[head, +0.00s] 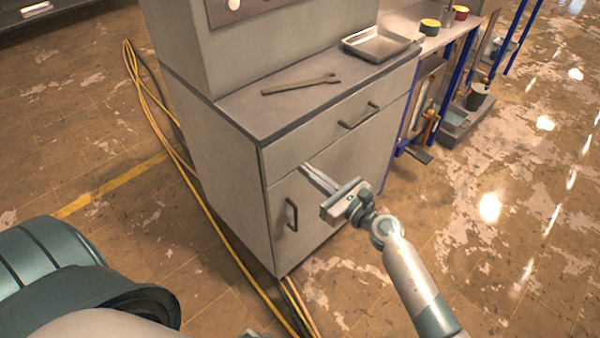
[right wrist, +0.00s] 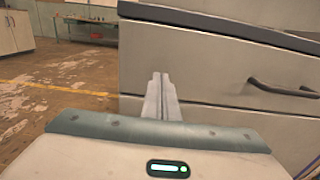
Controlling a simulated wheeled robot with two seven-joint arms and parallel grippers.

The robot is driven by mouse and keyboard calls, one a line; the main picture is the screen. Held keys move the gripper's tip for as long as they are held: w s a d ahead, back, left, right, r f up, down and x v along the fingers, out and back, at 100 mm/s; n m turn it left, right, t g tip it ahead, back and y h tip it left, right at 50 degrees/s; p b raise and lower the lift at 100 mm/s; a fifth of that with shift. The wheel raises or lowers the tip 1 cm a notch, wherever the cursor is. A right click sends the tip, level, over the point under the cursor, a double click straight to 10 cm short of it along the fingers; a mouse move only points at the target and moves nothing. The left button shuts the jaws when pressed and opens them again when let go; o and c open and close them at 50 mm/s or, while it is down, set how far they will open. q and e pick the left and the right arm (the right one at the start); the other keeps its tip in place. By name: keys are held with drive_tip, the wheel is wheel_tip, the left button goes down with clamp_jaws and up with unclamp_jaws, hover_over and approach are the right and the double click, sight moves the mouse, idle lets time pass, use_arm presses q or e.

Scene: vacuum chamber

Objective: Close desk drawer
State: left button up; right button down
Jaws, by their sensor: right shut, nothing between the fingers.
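The desk drawer (head: 310,138) is the wide grey front under the worktop of the grey cabinet, with a dark bar handle (head: 358,117). Its front looks flush or nearly flush with the cabinet; a small gap cannot be told. The right wrist view shows the drawer front (right wrist: 200,65) and its handle (right wrist: 283,88). My right gripper (head: 305,169) is shut and empty. Its fingertips (right wrist: 160,76) point at the lower left part of the drawer front, close to the seam above the door; contact cannot be told. My left gripper does not show.
A cabinet door (head: 310,195) with its own handle (head: 291,214) is below the drawer. A wrench (head: 300,84) and a metal tray (head: 376,44) lie on the worktop (head: 245,110). Yellow cables (head: 200,200) run along the floor at the cabinet's left.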

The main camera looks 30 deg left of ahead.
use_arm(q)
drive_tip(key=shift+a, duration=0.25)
use_arm(e)
drive_tip(key=v, duration=0.9)
drive_tip(key=shift+d, duration=0.35)
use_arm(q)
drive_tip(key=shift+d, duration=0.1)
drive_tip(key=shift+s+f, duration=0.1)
